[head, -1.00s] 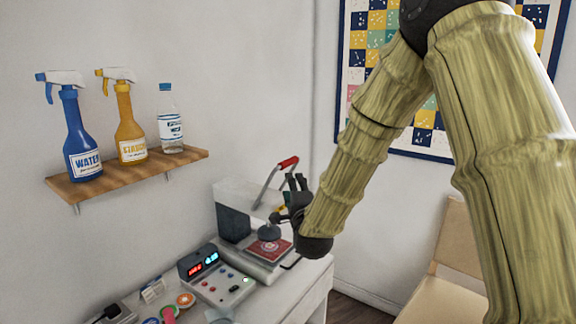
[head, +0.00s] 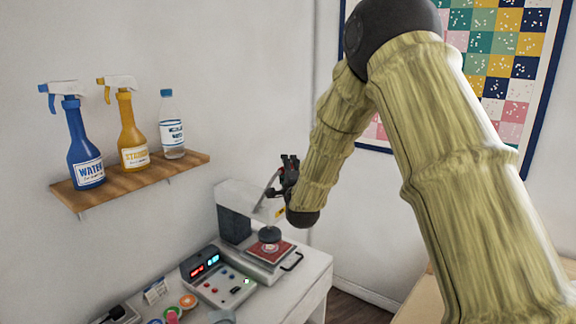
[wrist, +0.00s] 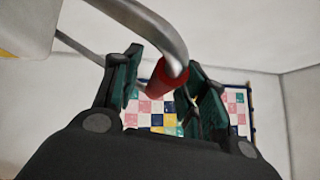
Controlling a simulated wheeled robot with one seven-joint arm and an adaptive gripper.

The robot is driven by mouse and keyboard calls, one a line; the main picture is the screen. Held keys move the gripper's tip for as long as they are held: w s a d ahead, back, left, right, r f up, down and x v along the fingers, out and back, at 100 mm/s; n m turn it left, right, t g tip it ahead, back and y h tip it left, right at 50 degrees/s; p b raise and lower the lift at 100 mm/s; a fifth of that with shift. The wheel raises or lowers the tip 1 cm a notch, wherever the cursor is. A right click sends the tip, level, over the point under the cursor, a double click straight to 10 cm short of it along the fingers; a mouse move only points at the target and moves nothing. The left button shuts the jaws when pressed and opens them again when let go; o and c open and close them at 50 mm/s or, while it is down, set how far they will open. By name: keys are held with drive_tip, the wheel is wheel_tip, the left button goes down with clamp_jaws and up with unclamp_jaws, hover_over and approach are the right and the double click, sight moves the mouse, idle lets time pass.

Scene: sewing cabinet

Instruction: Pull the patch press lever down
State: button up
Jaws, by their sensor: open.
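The patch press (head: 236,208) stands on the white cabinet top, with a grey body and a round pressing head (head: 269,236) above a red patch (head: 268,250). Its bent metal lever (head: 267,190) rises at the side, also seen in the wrist view (wrist: 150,25). The lever's red grip (wrist: 167,80) lies between the two open fingers of my gripper (wrist: 168,92) in the wrist view. I cannot tell whether either finger touches it. In the head view my gripper (head: 288,172) is at the lever's top and hides most of the red grip.
A control box (head: 218,277) with lit displays sits beside the press. A wall shelf (head: 130,185) holds two spray bottles and a clear bottle, left of my gripper. A pull handle (head: 292,262) shows at the press's front. A quilt hangs on the wall behind my arm.

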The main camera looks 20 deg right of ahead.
drive_tip(key=shift+w, duration=0.2)
clamp_jaws()
drive_tip(key=shift+f, duration=0.1)
